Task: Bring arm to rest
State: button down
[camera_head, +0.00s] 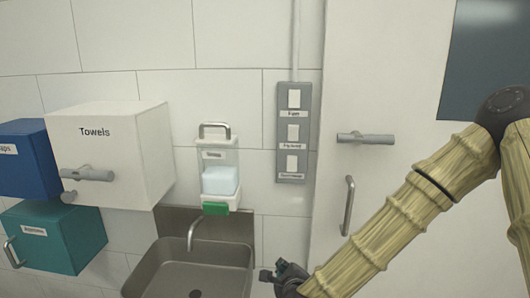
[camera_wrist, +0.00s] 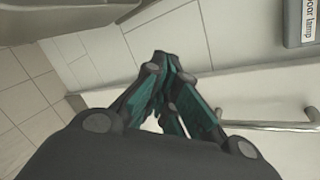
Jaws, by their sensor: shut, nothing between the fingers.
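My arm (camera_head: 405,213) comes in from the right side of the head view, bent at a dark joint near the top right and sloping down to the left. My gripper is at its lower end, at the bottom edge of the head view, right of the sink and in front of the lower wall or door. In the wrist view my gripper (camera_wrist: 172,62) is shut, its dark and teal fingers brought together at the tips. Nothing shows between them. Part of the gripper is cut off in the head view.
A steel sink (camera_head: 165,280) with a tap is left of my gripper. A dispenser (camera_head: 219,180) hangs above it. A white Towels box (camera_head: 125,155), blue box (camera_head: 22,158) and teal box (camera_head: 55,238) are at left. A switch panel (camera_head: 293,148) and door handle (camera_head: 348,205) are near my arm.

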jog(key=s+d+f+n+g, duration=0.3)
jog(key=s+f+n, duration=0.45)
jog(key=f, duration=0.45)
jog(key=s+d+f+n+g, duration=0.35)
jog(key=s+f+n, duration=0.25)
jog(key=s+f, duration=0.5)
jog(key=s+d+f+n+g, duration=0.3)
jog(key=s+d+f+n, duration=0.2)
jog(key=s, duration=0.4)
jog(key=s+d+f+n+g+h, duration=0.1)
jog(key=s+d+f+n+g, duration=0.2)
jog(key=s, duration=0.6)
notch_tip(320, 180, down, 4)
jog(key=d+n, duration=0.2)
jog(key=n, duration=0.1)
jog(key=shift+s, duration=0.4)
jog(key=shift+d+n+g, duration=0.1)
jog(key=shift+n+g, duration=0.15)
